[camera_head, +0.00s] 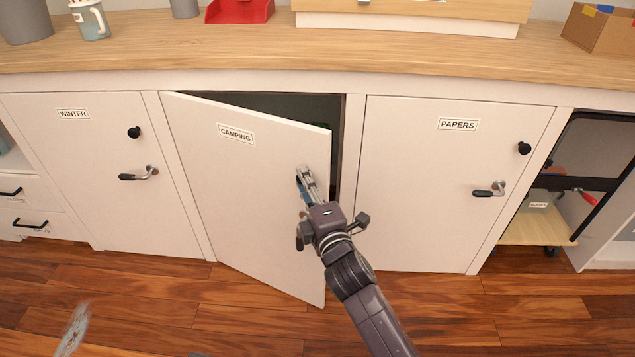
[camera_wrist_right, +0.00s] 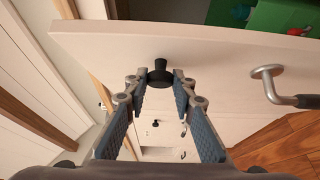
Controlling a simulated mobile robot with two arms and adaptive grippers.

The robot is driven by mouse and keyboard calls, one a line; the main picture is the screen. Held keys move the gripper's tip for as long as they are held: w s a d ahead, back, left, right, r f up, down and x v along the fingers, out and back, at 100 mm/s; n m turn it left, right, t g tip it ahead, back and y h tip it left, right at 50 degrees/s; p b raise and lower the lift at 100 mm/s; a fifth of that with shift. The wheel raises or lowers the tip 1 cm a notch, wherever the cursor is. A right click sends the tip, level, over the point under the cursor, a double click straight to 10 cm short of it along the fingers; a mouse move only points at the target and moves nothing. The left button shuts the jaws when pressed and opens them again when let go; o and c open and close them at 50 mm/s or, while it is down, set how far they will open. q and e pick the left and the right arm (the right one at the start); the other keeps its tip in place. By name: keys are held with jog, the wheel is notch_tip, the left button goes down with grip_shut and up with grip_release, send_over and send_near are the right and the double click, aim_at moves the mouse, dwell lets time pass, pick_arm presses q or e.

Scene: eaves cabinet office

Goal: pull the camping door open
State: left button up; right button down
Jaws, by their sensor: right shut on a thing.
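The white camping door (camera_head: 245,190), labelled CAMPING, stands partly open, its right edge swung out from the cabinet front. A dark gap shows along its top and right side. My right gripper (camera_head: 306,183) is at the door's front face near its free edge. In the right wrist view its fingers are shut on the black knob (camera_wrist_right: 159,76), which the gripper hides in the head view. The door's lever handle (camera_wrist_right: 270,82) shows to the right of the knob in the wrist view. My left gripper is not in view.
The shut WINTER door (camera_head: 95,185) is on the left and the shut PAPERS door (camera_head: 440,200) on the right. A wooden countertop (camera_head: 180,52) runs above. Green things (camera_wrist_right: 275,17) show inside the cabinet. The wood floor (camera_head: 150,290) in front looks mostly clear.

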jog(key=shift+s+a, duration=0.25)
jog(key=shift+s, duration=0.05)
jog(key=shift+w+d, duration=0.1)
jog(key=c, duration=1.6)
grip_release()
jog(key=v, duration=1.2)
